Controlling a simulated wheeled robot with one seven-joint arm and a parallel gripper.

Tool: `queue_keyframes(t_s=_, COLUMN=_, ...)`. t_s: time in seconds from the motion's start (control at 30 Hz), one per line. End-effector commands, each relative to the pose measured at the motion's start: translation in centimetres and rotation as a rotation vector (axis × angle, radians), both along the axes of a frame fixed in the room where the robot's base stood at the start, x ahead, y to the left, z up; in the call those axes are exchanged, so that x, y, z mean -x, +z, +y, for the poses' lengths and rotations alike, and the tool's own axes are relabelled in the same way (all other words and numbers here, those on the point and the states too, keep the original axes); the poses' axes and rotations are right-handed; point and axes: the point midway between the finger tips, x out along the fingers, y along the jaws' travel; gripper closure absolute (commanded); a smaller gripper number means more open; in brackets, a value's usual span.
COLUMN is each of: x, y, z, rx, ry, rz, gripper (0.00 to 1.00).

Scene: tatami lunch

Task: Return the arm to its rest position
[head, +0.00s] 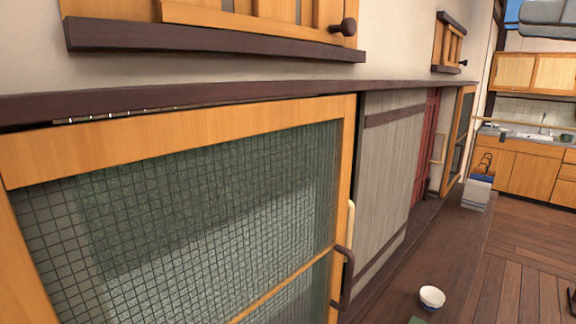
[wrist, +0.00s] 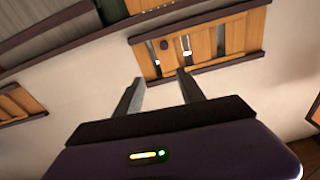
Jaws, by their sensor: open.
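My gripper (wrist: 161,92) shows in the wrist view with its two grey fingers apart and nothing between them. Beyond the fingers are a cream wall and a small wooden lattice window (wrist: 200,48) with a dark sill. I cannot judge the distance from the fingertips to the wall. In the head view the gripper does not show. At the upper right edge of that view hangs a grey rounded shape, which I cannot identify for sure.
In the head view a wire-glass sliding door (head: 190,215) with a dark handle (head: 343,278) stands close on the left. A white bowl (head: 432,297) sits on the dark wooden ledge (head: 450,245). A white and blue container (head: 478,190) stands further along. Kitchen cabinets (head: 520,165) are at the back right.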

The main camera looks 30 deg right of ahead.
Motion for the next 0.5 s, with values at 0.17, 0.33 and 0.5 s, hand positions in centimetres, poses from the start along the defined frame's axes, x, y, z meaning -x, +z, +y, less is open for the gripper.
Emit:
queue_keyframes(t_s=0.17, x=-1.5, y=-1.2, z=-0.9, rx=-0.078, ry=0.004, rz=-0.041, gripper=0.54)
queue_keyframes(t_s=0.33, x=-3.5, y=-3.0, z=-2.1, rx=-0.175, ry=-0.002, rz=-0.089, gripper=0.54)
queue_keyframes(t_s=0.5, x=-6.5, y=-6.8, z=-3.6, rx=-0.321, ry=-0.028, rz=-0.141, gripper=0.54)
